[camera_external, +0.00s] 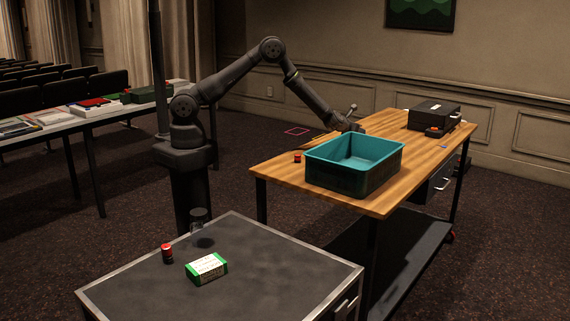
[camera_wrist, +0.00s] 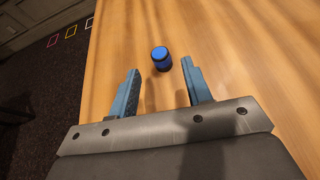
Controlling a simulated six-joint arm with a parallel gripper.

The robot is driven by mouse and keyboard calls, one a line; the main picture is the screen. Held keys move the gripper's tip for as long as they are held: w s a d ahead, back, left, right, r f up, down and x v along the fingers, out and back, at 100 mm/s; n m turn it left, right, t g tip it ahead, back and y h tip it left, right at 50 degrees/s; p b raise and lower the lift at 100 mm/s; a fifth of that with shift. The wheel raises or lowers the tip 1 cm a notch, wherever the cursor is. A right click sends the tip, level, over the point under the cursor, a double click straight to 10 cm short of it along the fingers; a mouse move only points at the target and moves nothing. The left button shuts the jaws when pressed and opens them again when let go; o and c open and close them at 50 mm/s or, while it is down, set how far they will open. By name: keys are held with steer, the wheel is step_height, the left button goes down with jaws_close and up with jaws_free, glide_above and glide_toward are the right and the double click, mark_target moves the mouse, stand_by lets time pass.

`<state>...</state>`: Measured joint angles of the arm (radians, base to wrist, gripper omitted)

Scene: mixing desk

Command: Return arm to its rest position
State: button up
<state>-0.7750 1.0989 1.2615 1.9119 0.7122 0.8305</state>
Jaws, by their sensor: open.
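My gripper (camera_wrist: 160,75) is open in the wrist view, with its two blue-grey fingers spread apart above the wooden table (camera_wrist: 245,50). A small dark cylinder with a blue top (camera_wrist: 161,55) stands on the table just beyond the fingertips, in line with the gap. Nothing is held between the fingers. In the external view my arm (camera_external: 307,95) is stretched out from its column to the wooden table, with its end just behind the teal-lined bin (camera_external: 380,173). The fingers and the blue-topped cylinder cannot be made out there.
A small red item (camera_external: 297,157) lies left of the bin, and a black case (camera_external: 434,115) sits at the table's far end. The dark front table (camera_external: 255,265) holds a red can (camera_external: 167,253), a green-white box (camera_external: 207,268) and a clear jar (camera_external: 199,220).

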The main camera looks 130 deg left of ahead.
steer(key=x, duration=0.7)
steer(key=shift+f, duration=0.2)
steer(key=shift+d+r, duration=0.1)
steer(key=shift+r, duration=1.55)
